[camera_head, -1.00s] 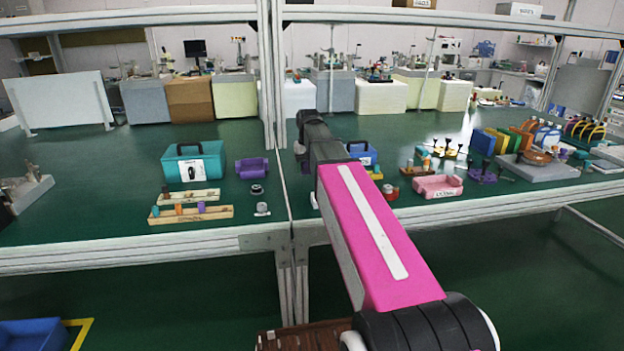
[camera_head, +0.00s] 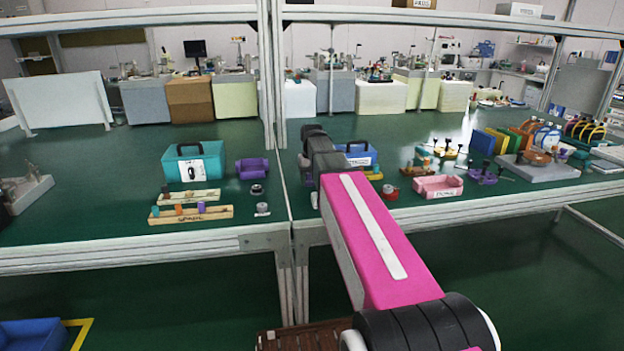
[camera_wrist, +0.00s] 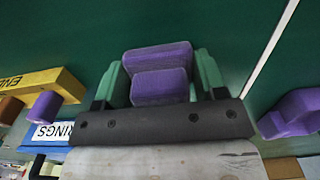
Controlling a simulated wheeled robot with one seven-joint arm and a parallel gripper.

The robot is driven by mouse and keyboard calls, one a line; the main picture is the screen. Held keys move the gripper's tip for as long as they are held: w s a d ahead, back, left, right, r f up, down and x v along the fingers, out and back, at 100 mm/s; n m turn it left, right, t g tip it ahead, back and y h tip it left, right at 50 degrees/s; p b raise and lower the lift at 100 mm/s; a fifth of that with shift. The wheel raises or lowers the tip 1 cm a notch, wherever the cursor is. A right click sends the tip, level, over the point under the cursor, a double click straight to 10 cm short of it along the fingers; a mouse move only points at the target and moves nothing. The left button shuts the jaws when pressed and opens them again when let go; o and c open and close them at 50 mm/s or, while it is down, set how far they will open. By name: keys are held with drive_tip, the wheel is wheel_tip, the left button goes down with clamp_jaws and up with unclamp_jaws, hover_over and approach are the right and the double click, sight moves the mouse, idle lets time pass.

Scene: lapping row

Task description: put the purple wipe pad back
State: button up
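The purple wipe pad (camera_wrist: 158,86), a stepped purple block, sits between the two green fingers of my gripper (camera_wrist: 160,75) in the wrist view. Both fingers appear to press its sides, above the green bench top. In the head view my gripper and the pad are hidden behind my arm's dark wrist, near the bench joint. A purple open holder (camera_head: 252,168) stands on the left bench, left of my wrist; a purple piece at the right edge of the wrist view (camera_wrist: 292,113) looks like it.
A teal box (camera_head: 194,163) and wooden peg racks (camera_head: 191,215) stand left of the holder. A blue box (camera_head: 358,155) and pink tray (camera_head: 438,187) are to the right. A yellow rack (camera_wrist: 60,80) is near the gripper in the wrist view. An upright post stands behind the bench joint.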

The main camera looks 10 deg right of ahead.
drive_tip(key=o, duration=0.4)
drive_tip(key=shift+r, duration=0.15)
wheel_tip(320, 180, up, 12)
drive_tip(key=shift+r, duration=0.1)
idle(0.3)
